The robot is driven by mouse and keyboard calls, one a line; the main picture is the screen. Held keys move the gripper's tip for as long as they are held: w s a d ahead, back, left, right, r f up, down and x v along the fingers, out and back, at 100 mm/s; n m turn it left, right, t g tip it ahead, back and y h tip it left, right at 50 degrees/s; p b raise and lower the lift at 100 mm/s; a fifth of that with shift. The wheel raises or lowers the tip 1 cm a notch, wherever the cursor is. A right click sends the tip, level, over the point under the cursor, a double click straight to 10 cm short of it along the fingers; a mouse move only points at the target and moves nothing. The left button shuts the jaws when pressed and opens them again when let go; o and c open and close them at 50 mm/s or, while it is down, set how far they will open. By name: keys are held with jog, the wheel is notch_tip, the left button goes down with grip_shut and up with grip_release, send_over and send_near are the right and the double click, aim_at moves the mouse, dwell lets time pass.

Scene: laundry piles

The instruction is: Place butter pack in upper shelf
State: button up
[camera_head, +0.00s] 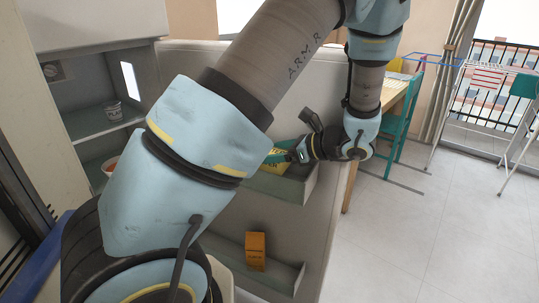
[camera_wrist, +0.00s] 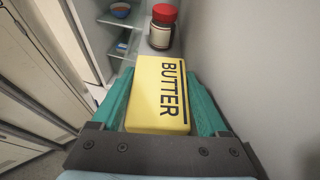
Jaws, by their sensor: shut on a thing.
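A yellow butter pack (camera_wrist: 160,92) with dark "BUTTER" lettering sits between the two teal fingers of my gripper (camera_wrist: 162,98), which is shut on it. In the head view my gripper (camera_head: 280,157) is at the upper door bin (camera_head: 298,188), partly behind my arm. A yellow patch shows by the fingers, but I cannot tell how much of it is the held pack. The open fridge at the left has an upper shelf (camera_head: 90,122) bearing a small cup (camera_head: 113,110). My arm hides much of the fridge interior.
A red-lidded jar (camera_wrist: 162,27), a blue bowl (camera_wrist: 120,9) and a small blue item (camera_wrist: 123,46) lie ahead in the wrist view. A bowl (camera_head: 110,165) stands lower in the fridge. An orange carton (camera_head: 255,250) stands in the lower door bin.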

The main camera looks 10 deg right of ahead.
jog(key=shift+w+f+p, duration=0.2)
jog(key=shift+f+p, duration=0.1)
jog(key=shift+f, duration=0.3)
jog(key=shift+d+f, duration=0.1)
jog(key=shift+f, duration=0.05)
jog(key=shift+f, duration=0.45)
jog(key=shift+f+b, duration=0.1)
jog(key=shift+b, duration=0.2)
jog(key=o, duration=1.4)
jog(key=shift+f, duration=0.1)
